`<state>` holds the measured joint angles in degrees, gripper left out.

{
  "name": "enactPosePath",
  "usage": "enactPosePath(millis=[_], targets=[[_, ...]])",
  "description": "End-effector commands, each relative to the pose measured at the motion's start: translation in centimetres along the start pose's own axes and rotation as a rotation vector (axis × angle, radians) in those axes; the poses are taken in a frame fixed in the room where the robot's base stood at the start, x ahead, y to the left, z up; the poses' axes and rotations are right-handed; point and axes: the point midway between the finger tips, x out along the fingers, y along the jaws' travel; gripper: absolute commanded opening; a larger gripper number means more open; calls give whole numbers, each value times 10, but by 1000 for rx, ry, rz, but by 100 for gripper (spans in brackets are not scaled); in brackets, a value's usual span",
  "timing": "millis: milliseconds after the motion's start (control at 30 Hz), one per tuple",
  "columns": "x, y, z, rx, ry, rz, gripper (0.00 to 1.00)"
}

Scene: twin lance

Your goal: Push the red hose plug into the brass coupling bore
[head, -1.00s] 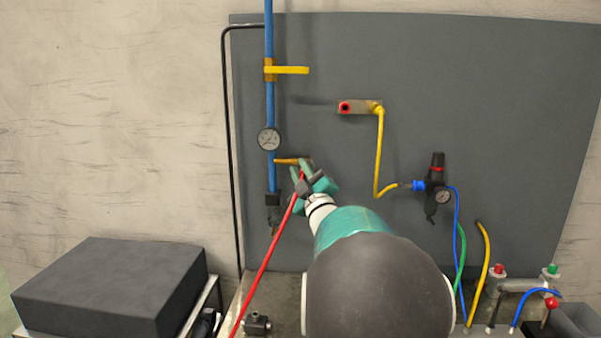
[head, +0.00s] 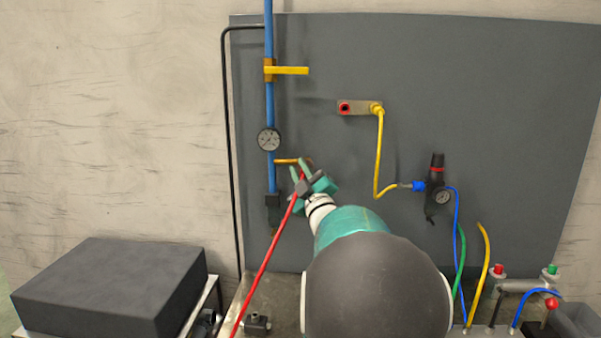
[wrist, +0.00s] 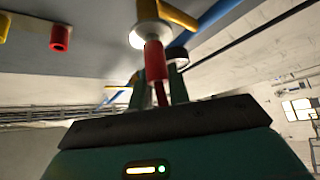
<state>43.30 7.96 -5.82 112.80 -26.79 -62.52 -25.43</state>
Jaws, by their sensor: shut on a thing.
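The red hose plug (wrist: 155,62) is held by my gripper (head: 302,174), which is shut on it. The red hose (head: 265,262) runs from the gripper down and left in the head view. In the wrist view the plug's pale metal nose points at the round, bright face of the brass coupling (wrist: 138,36). The nose overlaps that face, and I cannot tell whether it touches or has entered the bore, which is hidden behind it. In the head view the brass pipe (head: 287,161) of the coupling leads from the blue pipe to my fingertips, which partly cover its end.
A vertical blue pipe (head: 270,105) with a gauge (head: 269,139) stands just left of my gripper. A yellow lever (head: 290,70) sticks out above. A red-ringed fitting (head: 345,108) with a yellow hose (head: 379,150) is at upper right. The grey panel (head: 500,100) lies behind.

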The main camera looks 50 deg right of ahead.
Motion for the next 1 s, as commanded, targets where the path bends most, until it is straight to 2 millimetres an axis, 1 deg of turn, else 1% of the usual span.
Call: enactPosePath(millis=[900, 933, 967, 1000], targets=[[3, 0, 2, 0, 0, 0, 0], [3, 0, 2, 0, 0, 0, 22], [3, 0, 2, 0, 0, 0, 27], [3, 0, 2, 0, 0, 0, 27]])
